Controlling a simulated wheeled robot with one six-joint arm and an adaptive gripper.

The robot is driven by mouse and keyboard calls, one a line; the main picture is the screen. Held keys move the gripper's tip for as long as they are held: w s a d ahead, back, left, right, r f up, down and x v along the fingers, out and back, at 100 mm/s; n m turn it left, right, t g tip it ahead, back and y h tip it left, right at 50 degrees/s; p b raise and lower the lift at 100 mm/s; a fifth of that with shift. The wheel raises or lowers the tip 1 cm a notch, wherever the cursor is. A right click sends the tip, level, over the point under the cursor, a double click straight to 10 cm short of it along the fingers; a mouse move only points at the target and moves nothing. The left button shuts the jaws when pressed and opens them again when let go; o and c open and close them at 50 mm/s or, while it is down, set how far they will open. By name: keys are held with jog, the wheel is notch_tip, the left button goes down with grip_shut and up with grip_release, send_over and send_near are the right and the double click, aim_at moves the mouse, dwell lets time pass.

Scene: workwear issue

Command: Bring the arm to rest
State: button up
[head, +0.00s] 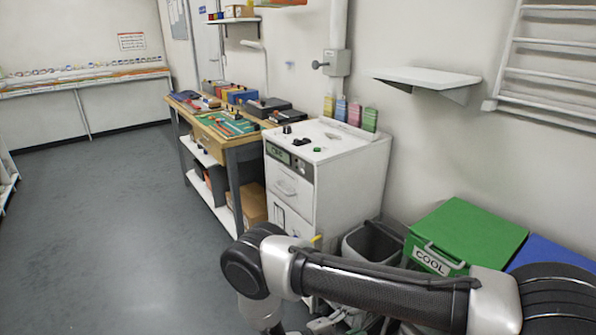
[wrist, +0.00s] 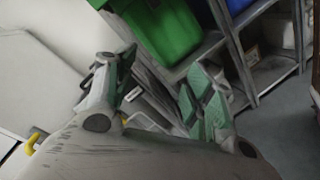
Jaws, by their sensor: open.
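My arm (head: 375,283) reaches across the lower right of the head view, with its elbow bent at the lower middle. My gripper (wrist: 160,85) shows in the wrist view with its two green-padded fingers spread apart. Nothing is between the fingers. It hangs in the air in front of a shelf unit holding a green box (wrist: 163,28). In the head view the gripper is mostly cut off or hidden at the bottom edge.
A white cabinet (head: 290,190) stands behind my elbow, beside a workbench (head: 232,139) with tools. A grey bin (head: 372,243) and a green box marked COOL (head: 465,235) are close behind my forearm. The floor (head: 110,230) to the left is clear.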

jog(key=s+d+r+m+g+y, duration=0.2)
jog(key=r+g+y, duration=0.3)
jog(key=r, duration=1.1)
jog(key=s+d+r+m+g+y, duration=0.15)
jog(key=d+r+g+y, duration=0.35)
jog(key=r, duration=1.1)
jog(key=s+d+r+m+t+y, duration=0.2)
jog(key=s+d+r, duration=0.1)
jog(key=r, duration=0.4)
jog(key=s+d+r+m+t+y, duration=0.2)
jog(key=d+r, duration=0.3)
jog(key=r, duration=0.3)
jog(key=s+d+r+m+t+y, duration=0.1)
jog(key=s+d+r+m+t, duration=0.2)
jog(key=r, duration=0.5)
jog(key=shift+s+d+r+m+y, duration=0.15)
jog(key=shift+s+d+m+y, duration=0.25)
jog(key=shift+s+d+m, duration=0.55)
